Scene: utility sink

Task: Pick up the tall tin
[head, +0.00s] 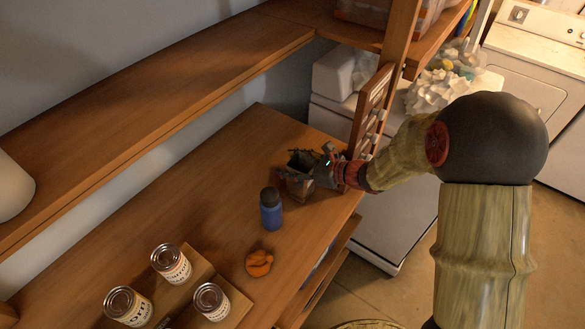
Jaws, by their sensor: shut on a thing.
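My gripper (322,170) is at the far right part of the wooden bench, shut on a small brown, dark-topped thing (297,187). The fingers and shadow partly hide this thing, so I cannot tell if it is a tin or whether it touches the bench. Three labelled tins with metal lids stand upright at the lower left: a back tin (171,264), a left tin (128,306) and a right tin (211,302). They are apart from my gripper. Which is tallest is hard to tell from this high angle.
A blue bottle (271,210) with a dark cap stands close to the held thing. An orange lump (259,263) lies nearer the tins, beside a wooden board (203,274). A shelf (130,120) overhangs the bench (245,150); a wooden post (397,45) rises behind my gripper.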

